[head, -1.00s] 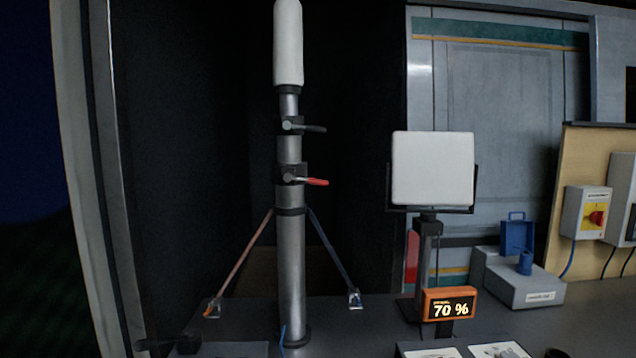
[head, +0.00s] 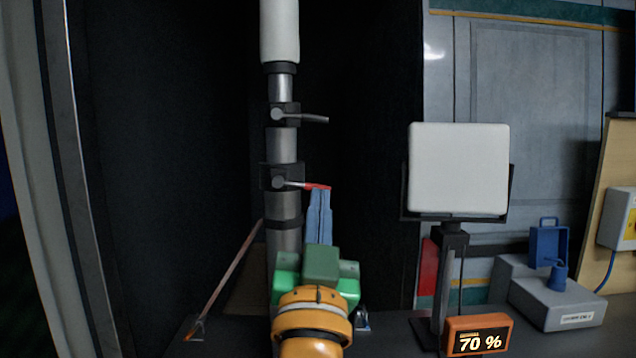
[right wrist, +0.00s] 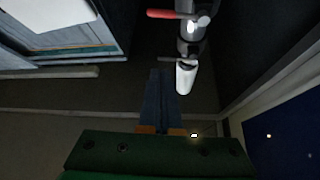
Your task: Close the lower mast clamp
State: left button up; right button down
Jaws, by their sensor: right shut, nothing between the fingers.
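The metal mast (head: 282,146) stands upright with two clamps. The lower mast clamp (head: 279,180) has a lever with a red grip (head: 317,186), sticking out to the right, nearly level. In the right wrist view the red grip (right wrist: 164,14) is at the top, beyond the fingertips. My right gripper (head: 320,192) has blue fingers shut and empty; in the head view its tips lie just below the red grip's outer end. I cannot tell whether they touch. The fingers also show in the right wrist view (right wrist: 161,72). My left gripper is in neither view.
The upper clamp (head: 283,115) has a grey lever pointing right. A white panel (head: 458,168) on a stand is to the right, with an orange 70 % display (head: 477,335) below it. A grey box (head: 555,300) sits farther right. A brace (head: 228,280) slants left of the mast.

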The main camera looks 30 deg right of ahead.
aim_at(319, 185)
jog(key=p+x, duration=0.4)
jog(key=x, duration=0.5)
jog(key=f, duration=0.1)
jog(key=w+f, duration=0.1)
jog(key=w+d+f, duration=0.1)
jog(key=f, duration=0.1)
jog(key=shift+w, duration=0.15)
